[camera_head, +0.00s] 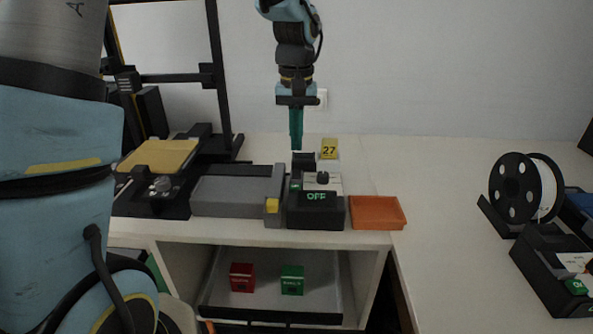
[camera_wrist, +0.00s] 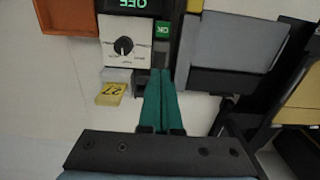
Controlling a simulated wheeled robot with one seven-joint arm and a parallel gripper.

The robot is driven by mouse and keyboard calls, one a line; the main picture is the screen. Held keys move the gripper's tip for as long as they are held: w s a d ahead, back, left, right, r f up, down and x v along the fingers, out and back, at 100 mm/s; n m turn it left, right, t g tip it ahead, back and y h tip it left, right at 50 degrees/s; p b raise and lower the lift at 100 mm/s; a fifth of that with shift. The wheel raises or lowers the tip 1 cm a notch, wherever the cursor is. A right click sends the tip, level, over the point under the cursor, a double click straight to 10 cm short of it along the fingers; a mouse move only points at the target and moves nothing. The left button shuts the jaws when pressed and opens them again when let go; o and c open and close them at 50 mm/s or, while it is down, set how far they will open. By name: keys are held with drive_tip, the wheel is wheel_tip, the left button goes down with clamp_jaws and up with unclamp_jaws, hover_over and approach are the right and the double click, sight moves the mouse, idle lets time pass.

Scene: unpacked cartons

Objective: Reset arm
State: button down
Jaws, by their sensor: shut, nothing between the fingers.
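My gripper (camera_head: 296,146) hangs pointing down above the back of the white table, with its green fingers shut and nothing between them. In the wrist view the shut fingers (camera_wrist: 163,100) reach toward a black control box with a dial (camera_wrist: 123,46), beside its green button. In the head view the control box (camera_head: 316,210) reads "OFF" and stands in front of my gripper. A yellow tag marked 27 (camera_head: 329,148) stands just right of the fingertips. I cannot tell whether the fingers touch anything.
A grey flat machine (camera_head: 231,196) and a printer with a yellow plate (camera_head: 158,156) stand left. An orange tray (camera_head: 376,212) lies right of the box. An open drawer (camera_head: 329,268) below holds red and green boxes. A spool (camera_head: 516,188) stands far right. The table between is clear.

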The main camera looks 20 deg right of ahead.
drive_tip(key=a, duration=0.5)
drive_tip(key=w+a+f+n, duration=0.1)
drive_tip(key=a, duration=0.5)
drive_tip(key=a+f+n, duration=0.1)
drive_tip(key=a, duration=0.5)
drive_tip(key=shift+w+a+t, duration=0.15)
drive_tip(key=shift+w+t, duration=0.05)
drive_tip(key=shift+t, duration=0.2)
drive_tip(key=s+a+f+n, duration=0.1)
drive_tip(key=s+a, duration=0.4)
drive_tip(key=a, duration=0.7)
drive_tip(key=shift+s+a+f+n+t, duration=0.15)
drive_tip(key=shift+a+f+n+t, duration=0.25)
drive_tip(key=shift+f, duration=0.25)
